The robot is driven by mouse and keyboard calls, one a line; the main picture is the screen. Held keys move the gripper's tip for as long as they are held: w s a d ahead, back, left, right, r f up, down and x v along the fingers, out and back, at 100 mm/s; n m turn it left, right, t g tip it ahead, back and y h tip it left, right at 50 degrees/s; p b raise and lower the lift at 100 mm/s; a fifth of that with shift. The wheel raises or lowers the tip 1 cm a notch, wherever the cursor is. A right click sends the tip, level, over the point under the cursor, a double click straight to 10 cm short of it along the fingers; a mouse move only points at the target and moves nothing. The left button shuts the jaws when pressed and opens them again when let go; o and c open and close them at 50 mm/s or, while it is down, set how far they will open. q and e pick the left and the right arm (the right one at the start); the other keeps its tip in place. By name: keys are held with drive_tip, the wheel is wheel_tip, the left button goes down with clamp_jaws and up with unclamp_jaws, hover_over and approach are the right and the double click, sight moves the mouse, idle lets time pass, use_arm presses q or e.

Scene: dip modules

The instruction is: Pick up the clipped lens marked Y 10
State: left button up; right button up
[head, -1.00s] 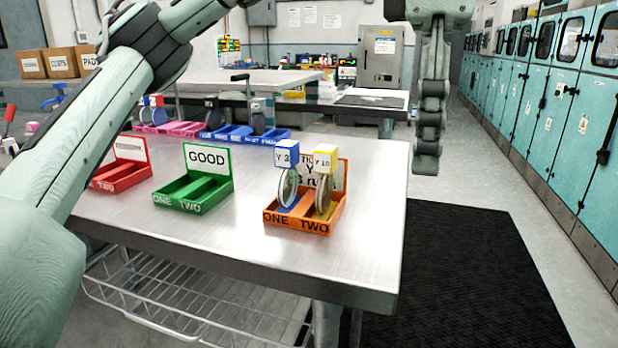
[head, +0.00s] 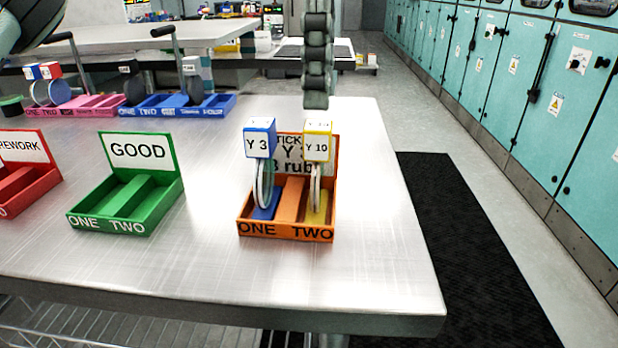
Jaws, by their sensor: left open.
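The clipped lens marked Y 10 (head: 317,146) has a yellow block on top and a round clear lens below. It stands upright in the right-hand compartment, above the word TWO, of an orange tray (head: 285,231). A similar lens marked Y 3 (head: 259,141), with a blue block, stands in the left-hand compartment, above ONE. My left gripper (head: 317,98) points down, seen edge-on, its tips just above the yellow block in the picture. It is open and empty, and apart from the lens; its exact depth is hard to tell.
A green tray marked GOOD (head: 130,227) and a red tray marked REWORK (head: 28,199) stand left on the metal table (head: 200,280). Pink (head: 95,112) and blue (head: 170,112) trays holding items stand behind. The table is clear in front and right of the orange tray.

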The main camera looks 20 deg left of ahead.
sight(318, 124)
use_arm(q)
drive_tip(key=f, duration=0.4)
drive_tip(key=f+b, duration=0.1)
drive_tip(key=f, duration=0.1)
drive_tip(key=shift+s+f, duration=0.2)
drive_tip(key=shift+s, duration=0.1)
use_arm(e)
drive_tip(key=r, duration=0.1)
drive_tip(key=w+r, duration=0.1)
drive_tip(key=r, duration=0.1)
drive_tip(key=shift+r, duration=0.15)
use_arm(q)
drive_tip(key=shift+c, duration=0.3)
clamp_jaws()
